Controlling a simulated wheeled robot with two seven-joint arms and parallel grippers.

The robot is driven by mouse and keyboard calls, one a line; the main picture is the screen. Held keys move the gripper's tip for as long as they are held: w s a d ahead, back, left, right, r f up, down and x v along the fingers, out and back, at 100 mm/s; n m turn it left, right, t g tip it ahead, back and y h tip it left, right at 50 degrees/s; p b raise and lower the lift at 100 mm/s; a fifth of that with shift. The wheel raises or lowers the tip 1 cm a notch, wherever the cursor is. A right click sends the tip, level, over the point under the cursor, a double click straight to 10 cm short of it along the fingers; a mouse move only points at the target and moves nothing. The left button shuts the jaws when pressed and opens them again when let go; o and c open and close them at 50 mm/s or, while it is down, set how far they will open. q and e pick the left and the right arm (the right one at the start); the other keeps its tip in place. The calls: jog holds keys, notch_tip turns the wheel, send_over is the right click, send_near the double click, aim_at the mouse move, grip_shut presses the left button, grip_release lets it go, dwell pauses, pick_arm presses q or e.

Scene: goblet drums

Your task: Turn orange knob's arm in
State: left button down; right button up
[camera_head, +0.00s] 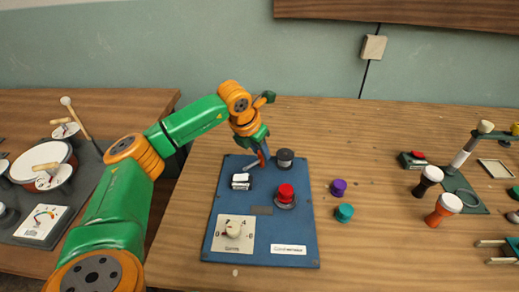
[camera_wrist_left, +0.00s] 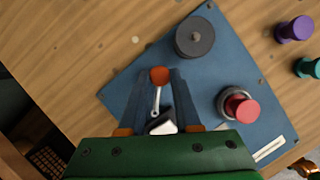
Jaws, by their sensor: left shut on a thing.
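My left gripper (camera_head: 262,157) reaches down to the back of the blue panel (camera_head: 240,200). In the left wrist view its two fingers are shut on a small orange knob (camera_wrist_left: 160,75), one on each side. A thin pale metal arm (camera_wrist_left: 156,101) runs from the knob back toward the palm, between the fingers, and ends near a black and white switch (camera_wrist_left: 163,123). In the head view the knob is mostly hidden by the gripper. My right gripper is in neither view.
On the panel, a dark grey knob (camera_head: 285,157) stands close right of the gripper, and a red button (camera_head: 286,194) and a white dial (camera_head: 233,234) are nearer the front. Purple (camera_head: 338,187) and teal (camera_head: 344,212) pieces lie to the right. Goblet drums (camera_head: 443,208) stand farther right.

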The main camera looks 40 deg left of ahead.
pick_arm(q)
jog(key=n+y, duration=0.1)
jog(key=n, duration=0.2)
jog(key=shift+d+n, duration=0.15)
jog(key=shift+n, duration=0.25)
jog(key=n+y, duration=0.1)
jog(key=n, duration=0.2)
jog(key=shift+w+d+n+g+y, duration=0.1)
jog(key=shift+d+n+g+y, duration=0.05)
jog(key=shift+n+g+y, duration=0.2)
jog(key=n+g+y, duration=0.1)
jog(key=n, duration=0.2)
jog(key=shift+w, duration=0.1)
jog(key=shift+d+n+g+y, duration=0.1)
jog(key=shift+n+g+y, duration=0.3)
jog(key=shift+n, duration=1.25)
jog(key=c, duration=0.6)
grip_release()
